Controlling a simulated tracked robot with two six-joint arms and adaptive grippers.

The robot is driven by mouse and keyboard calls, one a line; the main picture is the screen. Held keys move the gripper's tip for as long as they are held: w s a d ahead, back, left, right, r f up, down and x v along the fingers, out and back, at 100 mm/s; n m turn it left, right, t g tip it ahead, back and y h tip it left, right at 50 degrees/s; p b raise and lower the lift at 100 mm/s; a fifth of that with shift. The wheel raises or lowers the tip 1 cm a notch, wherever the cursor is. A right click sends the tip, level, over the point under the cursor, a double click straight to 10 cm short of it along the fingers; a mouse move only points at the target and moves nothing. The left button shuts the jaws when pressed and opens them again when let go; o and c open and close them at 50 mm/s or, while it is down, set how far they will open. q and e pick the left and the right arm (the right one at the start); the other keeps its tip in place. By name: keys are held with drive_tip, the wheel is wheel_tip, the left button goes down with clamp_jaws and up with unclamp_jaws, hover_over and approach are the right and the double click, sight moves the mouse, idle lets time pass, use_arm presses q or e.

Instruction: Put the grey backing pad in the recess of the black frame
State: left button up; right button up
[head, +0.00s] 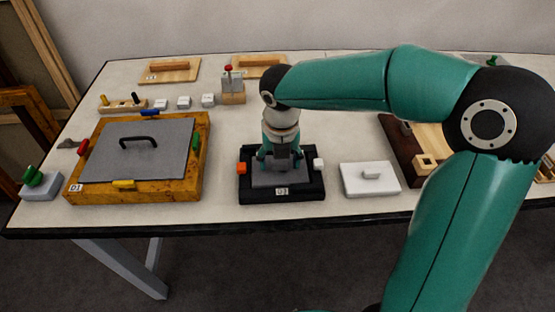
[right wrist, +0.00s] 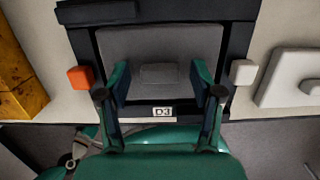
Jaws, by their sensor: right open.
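The black frame (head: 313,188) lies on the table, marked D3, with an orange block at its left and a white block at its right; it also shows in the right wrist view (right wrist: 240,45). The grey backing pad (right wrist: 125,45) lies within the frame's border, roughly square to it, with a small raised grip (right wrist: 160,74) in its middle. In the head view the pad (head: 262,180) is partly hidden by my gripper. My right gripper (right wrist: 160,85) is open, its fingers apart on either side of the grip, not touching it. I cannot tell whether the pad sits fully flat. My left gripper is out of view.
A wooden frame (head: 190,188) with a larger grey panel (head: 150,165) stands to the left. A white slab (head: 370,185) with a knob lies close to the right.

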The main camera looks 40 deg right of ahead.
sight(280, 175)
wheel_tip(280, 175, up, 12)
drive_tip(key=s+p, duration=0.1)
drive_tip(key=shift+s+a, duration=0.25)
drive_tip(key=shift+a, duration=0.2)
